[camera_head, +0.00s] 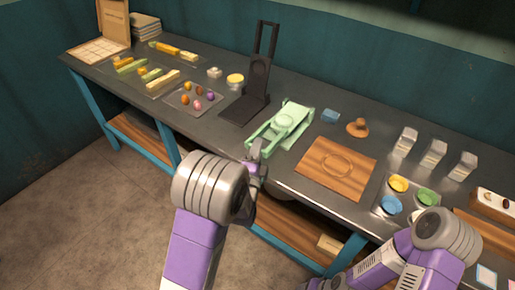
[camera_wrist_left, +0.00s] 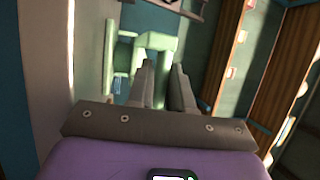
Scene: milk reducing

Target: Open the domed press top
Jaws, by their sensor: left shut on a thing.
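The pale green press (camera_head: 268,138) lies on the dark table, left of the wooden board. Its domed top (camera_head: 287,122) looks lowered over the base. My left gripper (camera_head: 257,149) is at the press's near end, shut on its front edge or handle; the exact contact is partly hidden by the fingers. In the left wrist view, the two fingers (camera_wrist_left: 163,86) reach to the green press part (camera_wrist_left: 155,43). My right arm comes in at the bottom right, and its fingers are out of the picture.
A black upright stand (camera_head: 258,80) is just behind and left of the press. A wooden board (camera_head: 337,168) lies to its right, with a brown knobbed stamp (camera_head: 357,127) and a small blue block (camera_head: 330,116) behind. Colored cups (camera_head: 398,184) stand farther right.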

